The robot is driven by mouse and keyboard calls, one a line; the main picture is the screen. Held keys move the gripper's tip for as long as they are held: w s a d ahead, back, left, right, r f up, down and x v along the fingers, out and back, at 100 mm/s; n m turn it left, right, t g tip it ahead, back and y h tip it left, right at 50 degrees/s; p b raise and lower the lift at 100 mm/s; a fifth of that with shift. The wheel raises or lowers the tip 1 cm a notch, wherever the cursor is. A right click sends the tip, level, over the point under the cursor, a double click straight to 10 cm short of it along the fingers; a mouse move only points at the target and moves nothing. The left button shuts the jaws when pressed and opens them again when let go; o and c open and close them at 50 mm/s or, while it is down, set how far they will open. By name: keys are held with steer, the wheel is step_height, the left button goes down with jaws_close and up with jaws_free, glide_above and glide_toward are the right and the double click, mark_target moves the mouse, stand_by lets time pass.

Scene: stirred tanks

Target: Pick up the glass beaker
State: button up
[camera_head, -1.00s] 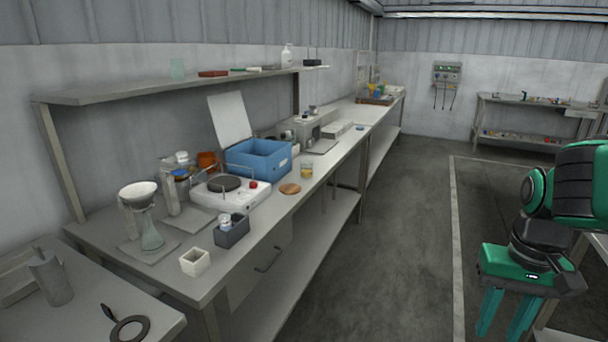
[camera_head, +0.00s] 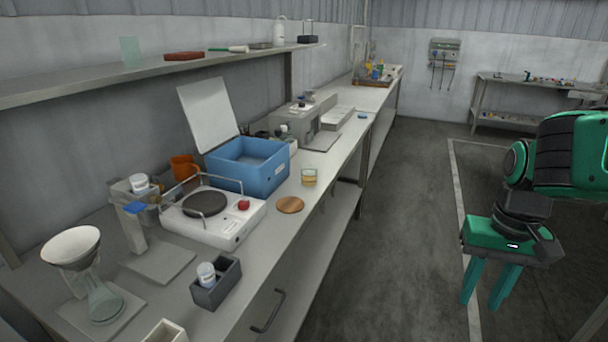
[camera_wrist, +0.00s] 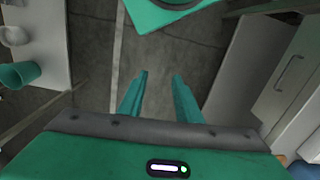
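A small glass beaker (camera_head: 309,177) with amber liquid at its bottom stands upright on the long bench, near the front edge, right of the blue box. Another clear, greenish glass vessel (camera_head: 130,52) stands on the shelf above at the left; I cannot tell whether it is a beaker too. My gripper (camera_head: 482,300) hangs over the floor at the right, well away from the bench, fingers pointing down. In the wrist view my gripper (camera_wrist: 159,80) has its fingers apart with only floor between them. Neither glass vessel can be made out in the wrist view.
Near the beaker are a round wooden disc (camera_head: 290,205), a white hotplate (camera_head: 225,222) and the open blue box (camera_head: 262,173). A funnel over a flask (camera_head: 104,300) and a dark holder (camera_head: 215,285) stand closer. The floor aisle (camera_head: 400,230) is clear.

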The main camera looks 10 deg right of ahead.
steer(key=shift+w, duration=0.4)
steer(key=shift+o, duration=0.4)
steer(key=shift+d, duration=0.1)
